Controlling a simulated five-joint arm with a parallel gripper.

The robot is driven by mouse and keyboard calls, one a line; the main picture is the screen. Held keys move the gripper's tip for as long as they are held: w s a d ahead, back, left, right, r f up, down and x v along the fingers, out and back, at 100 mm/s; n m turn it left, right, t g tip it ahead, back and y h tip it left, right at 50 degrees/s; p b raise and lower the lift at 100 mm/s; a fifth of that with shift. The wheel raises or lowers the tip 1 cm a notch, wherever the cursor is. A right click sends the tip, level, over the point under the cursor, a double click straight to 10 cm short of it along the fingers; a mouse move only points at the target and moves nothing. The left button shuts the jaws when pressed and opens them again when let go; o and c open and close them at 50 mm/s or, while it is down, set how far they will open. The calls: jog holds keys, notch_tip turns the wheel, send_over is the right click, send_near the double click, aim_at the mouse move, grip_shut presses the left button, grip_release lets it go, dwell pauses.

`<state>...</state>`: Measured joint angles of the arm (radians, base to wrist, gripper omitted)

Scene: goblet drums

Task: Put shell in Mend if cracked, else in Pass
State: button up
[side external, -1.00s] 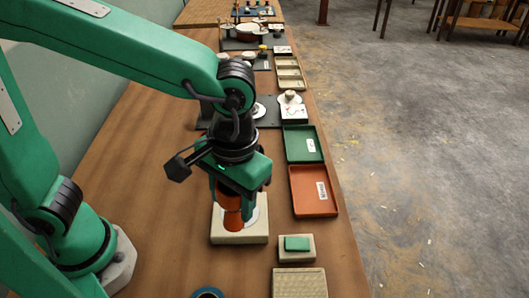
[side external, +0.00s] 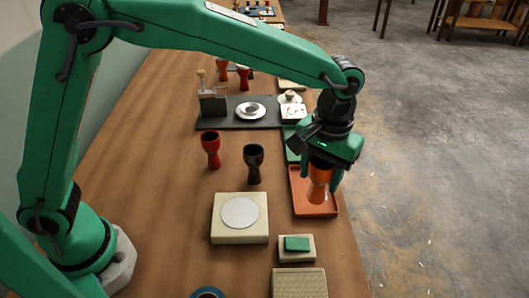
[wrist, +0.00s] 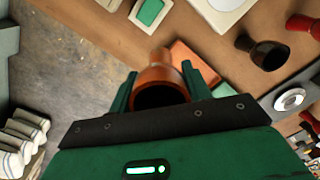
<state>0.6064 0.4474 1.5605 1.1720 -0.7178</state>
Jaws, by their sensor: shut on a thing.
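The orange goblet-shaped shell (side external: 319,190) is upright between the fingers of my gripper (side external: 320,180), over the orange tray (side external: 328,211). I cannot tell whether its base touches the tray floor. In the wrist view the shell (wrist: 158,74) shows its dark open mouth between both fingers, with the orange tray (wrist: 190,58) behind it. No crack can be made out at this size. The green tray (side external: 290,148) lies just beyond, partly hidden by my gripper. Tray labels are hidden or unreadable here, so I cannot tell which is Mend or Pass.
A cream block with a pale disc (side external: 240,213) stands left of the orange tray, bare. A dark goblet (side external: 254,165) and a red goblet (side external: 211,150) stand behind it. A small block with a green pad (side external: 296,244) is in front. The table's right edge is close.

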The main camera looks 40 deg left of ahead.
jog(key=shift+w+f, duration=0.1)
jog(key=shift+w, duration=0.15)
jog(key=w+a+f, duration=0.7)
jog(key=w, duration=0.2)
jog(key=shift+w, duration=0.2)
jog(key=shift+f, duration=0.1)
jog(key=shift+d+f, duration=0.1)
jog(key=shift+f, duration=1.8)
jog(key=shift+f, duration=0.15)
jog(key=o, duration=1.1)
jog(key=shift+c, duration=0.2)
